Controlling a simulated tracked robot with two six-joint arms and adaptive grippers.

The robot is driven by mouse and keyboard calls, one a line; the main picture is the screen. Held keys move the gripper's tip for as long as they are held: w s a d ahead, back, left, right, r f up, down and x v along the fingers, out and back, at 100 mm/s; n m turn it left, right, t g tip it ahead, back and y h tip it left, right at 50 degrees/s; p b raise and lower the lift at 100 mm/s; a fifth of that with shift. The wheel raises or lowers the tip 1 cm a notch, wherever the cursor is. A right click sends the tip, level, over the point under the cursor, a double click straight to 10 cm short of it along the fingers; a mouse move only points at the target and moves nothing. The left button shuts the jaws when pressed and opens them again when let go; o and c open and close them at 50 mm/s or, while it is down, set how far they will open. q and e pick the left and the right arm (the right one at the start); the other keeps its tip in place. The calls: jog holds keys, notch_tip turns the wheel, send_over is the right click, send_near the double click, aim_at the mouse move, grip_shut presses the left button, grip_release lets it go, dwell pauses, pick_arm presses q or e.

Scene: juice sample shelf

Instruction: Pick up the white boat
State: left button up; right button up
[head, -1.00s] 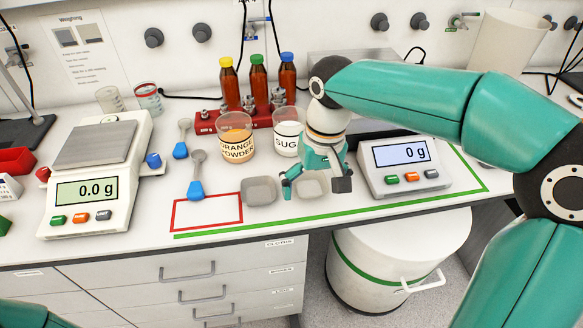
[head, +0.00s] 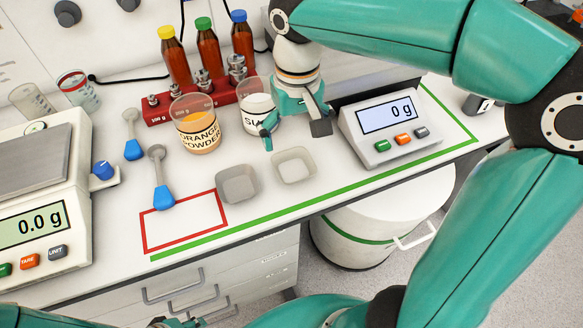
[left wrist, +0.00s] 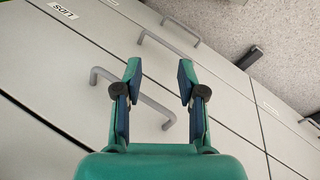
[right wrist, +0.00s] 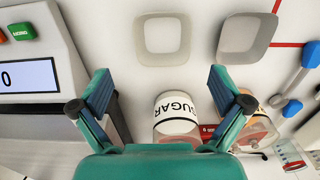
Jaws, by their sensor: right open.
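The white boat (head: 293,165), a shallow square dish, stands on the bench right of the grey boat (head: 237,184). Both also show at the top of the right wrist view, the white boat (right wrist: 170,18) in the middle and the grey boat (right wrist: 247,38) to its right. My right gripper (head: 293,130) is open and empty, just behind the white boat in the head view and apart from it. In the right wrist view the boat lies beyond the spread fingertips (right wrist: 158,78). My left gripper (left wrist: 157,72) is open and empty in front of the drawers.
The sugar beaker (head: 257,108) and orange powder beaker (head: 196,130) stand close behind the boats. A balance (head: 388,122) reading 0 g is right of the white boat. A red outlined rectangle (head: 147,231) and green line (head: 330,208) mark the bench. Bottles stand at the back.

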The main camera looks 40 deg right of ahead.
aim_at(293, 169)
jog(key=f, duration=0.8)
jog(key=shift+a, duration=0.25)
jog(key=shift+c, duration=0.3)
jog(key=c, duration=0.7)
